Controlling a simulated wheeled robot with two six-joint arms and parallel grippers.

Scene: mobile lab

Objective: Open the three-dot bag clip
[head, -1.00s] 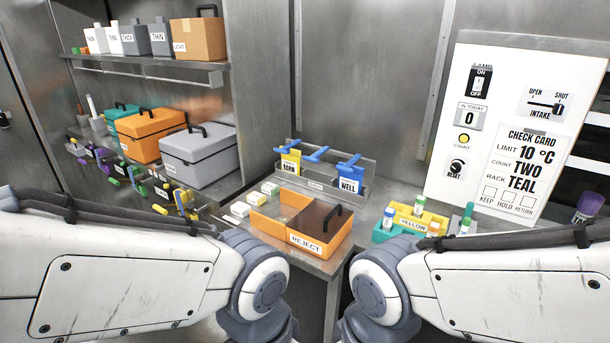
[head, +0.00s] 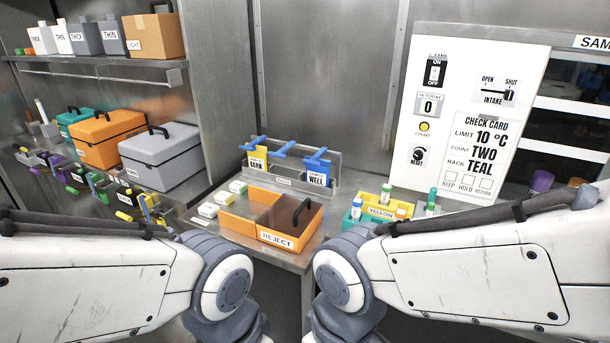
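A clear holder (head: 278,182) stands at the back of the bench, ahead of my arms. Three blue clips show on it: a left clip (head: 256,143) over a yellow-labelled bag marked BARN (head: 258,164), a middle clip (head: 284,149), and a right clip (head: 317,156) over a blue-labelled bag marked WELL (head: 317,179). Any dots on the clips are too small to see, so I cannot tell which has three. All three clips appear to lie across the bag tops. My two arms come in from both sides at the bottom; both grippers are out of view.
An orange REJECT bin (head: 274,238) with a dark lid stands in front of the holder. Small pale blocks (head: 208,209) lie left of it. A yellow rack (head: 379,211) with vials stands to the right. A check card panel (head: 470,110) rises behind it.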

